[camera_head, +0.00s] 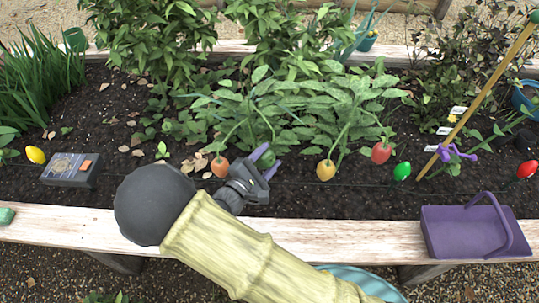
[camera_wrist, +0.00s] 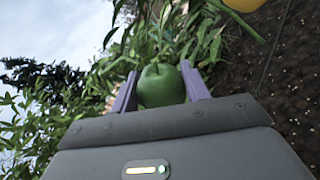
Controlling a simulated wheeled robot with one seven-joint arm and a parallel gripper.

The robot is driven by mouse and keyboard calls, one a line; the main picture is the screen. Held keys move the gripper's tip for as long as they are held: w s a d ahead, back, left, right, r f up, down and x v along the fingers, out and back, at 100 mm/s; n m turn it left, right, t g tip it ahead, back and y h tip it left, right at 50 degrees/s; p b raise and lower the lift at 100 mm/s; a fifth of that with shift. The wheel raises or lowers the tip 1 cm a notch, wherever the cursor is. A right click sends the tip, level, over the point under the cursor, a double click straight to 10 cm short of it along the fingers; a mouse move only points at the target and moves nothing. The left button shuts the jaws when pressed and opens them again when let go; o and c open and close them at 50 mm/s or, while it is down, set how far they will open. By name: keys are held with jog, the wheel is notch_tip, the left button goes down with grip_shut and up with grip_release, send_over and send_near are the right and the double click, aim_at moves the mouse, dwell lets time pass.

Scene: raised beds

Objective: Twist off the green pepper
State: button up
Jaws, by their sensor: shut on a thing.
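The green pepper (camera_wrist: 161,86) sits between the two purple fingers of my gripper (camera_wrist: 160,92) in the wrist view, with a finger against each side. In the head view my gripper (camera_head: 267,164) is at the front of the leafy plants, above the soil. The green pepper (camera_head: 266,158) shows there partly hidden between the fingers. Leaves and stems lie right behind the pepper. Whether its stem is still joined to the plant cannot be made out.
An orange pepper (camera_head: 220,166) hangs just left of my gripper. A yellow pepper (camera_head: 326,170) and a red pepper (camera_head: 381,152) hang to the right. A purple basket (camera_head: 460,232) stands on the wooden edge (camera_head: 370,228). A grey box (camera_head: 70,168) lies on the soil at left.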

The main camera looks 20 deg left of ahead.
jog(key=shift+p+v, duration=0.35)
jog(key=shift+v, duration=0.85)
jog(key=shift+r, duration=0.1)
